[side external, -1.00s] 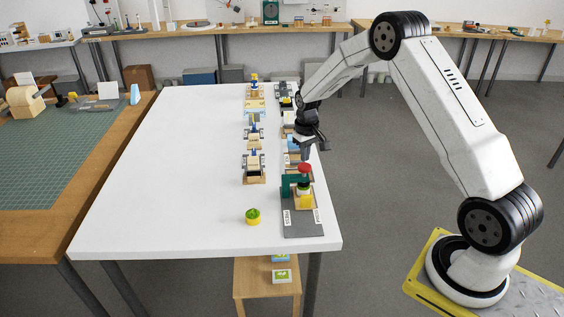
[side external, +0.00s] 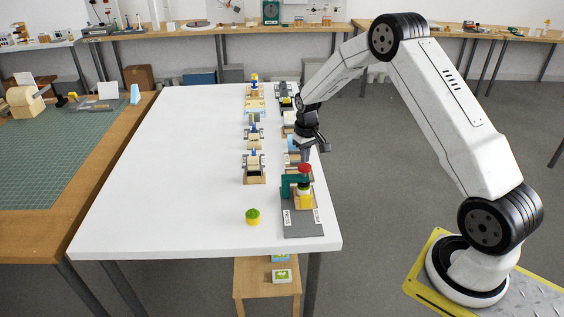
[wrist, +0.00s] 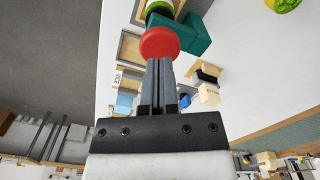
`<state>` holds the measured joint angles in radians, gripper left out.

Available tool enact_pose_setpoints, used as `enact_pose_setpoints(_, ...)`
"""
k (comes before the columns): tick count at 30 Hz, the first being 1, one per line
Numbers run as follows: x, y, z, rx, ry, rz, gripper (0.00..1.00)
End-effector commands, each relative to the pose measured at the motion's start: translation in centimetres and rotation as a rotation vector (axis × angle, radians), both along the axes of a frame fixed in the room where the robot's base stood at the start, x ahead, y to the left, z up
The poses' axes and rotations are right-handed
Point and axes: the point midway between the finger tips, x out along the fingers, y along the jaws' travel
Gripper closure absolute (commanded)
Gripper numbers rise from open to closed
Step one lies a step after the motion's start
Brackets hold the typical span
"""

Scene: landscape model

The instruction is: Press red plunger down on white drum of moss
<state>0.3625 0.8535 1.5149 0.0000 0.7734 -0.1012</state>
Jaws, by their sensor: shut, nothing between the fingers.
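The red plunger (side external: 304,168) has a round knob at the top of a dark green press frame (side external: 288,185). In the wrist view the knob (wrist: 160,42) lies right at my fingertips. My gripper (wrist: 160,62) is shut and empty, its two grey fingers side by side; in the side view it (side external: 306,158) points down just above the knob. I cannot tell whether they touch. The white drum with green moss (wrist: 160,7) shows partly beyond the knob in the wrist view. How far down the plunger sits is too small to tell.
The press stands on a grey board (side external: 303,226) near the table's right edge. Several wooden fixtures (side external: 254,168) line up behind. The left part of the white table (side external: 170,170) is clear.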

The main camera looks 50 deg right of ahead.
Motion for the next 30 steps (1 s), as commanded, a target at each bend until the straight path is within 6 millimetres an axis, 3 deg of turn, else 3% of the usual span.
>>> enact_pose_setpoints(30,0.0,0.0,-1.1,0.000,0.000,0.000,1.00)
